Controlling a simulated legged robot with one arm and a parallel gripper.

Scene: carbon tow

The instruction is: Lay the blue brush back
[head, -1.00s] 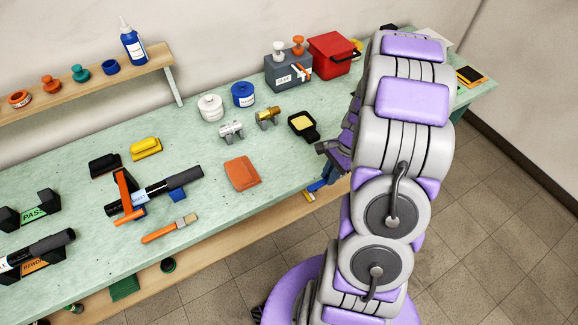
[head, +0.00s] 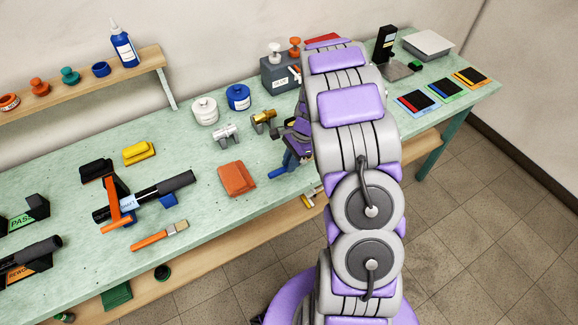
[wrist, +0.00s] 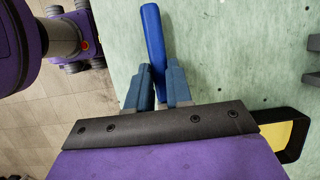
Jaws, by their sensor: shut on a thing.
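The blue brush (wrist: 152,35) is in my gripper (wrist: 159,72); its blue handle sticks out beyond the fingertips in the wrist view. The fingers are shut on it. In the head view the blue handle (head: 279,174) shows by the front edge of the green bench, right of the orange-brown block. My gripper (head: 291,160) is there too, mostly hidden by my arm. The brush's bristle end cannot be made out. I cannot tell whether the handle touches the bench top.
An orange-handled brush (head: 159,235) lies near the front edge, before a black tube (head: 160,191) on supports. The orange-brown block (head: 237,178) is close left of my gripper. A black dish with yellow inside (wrist: 294,133) is at the wrist view's right. Coloured pads (head: 441,91) lie at the right end.

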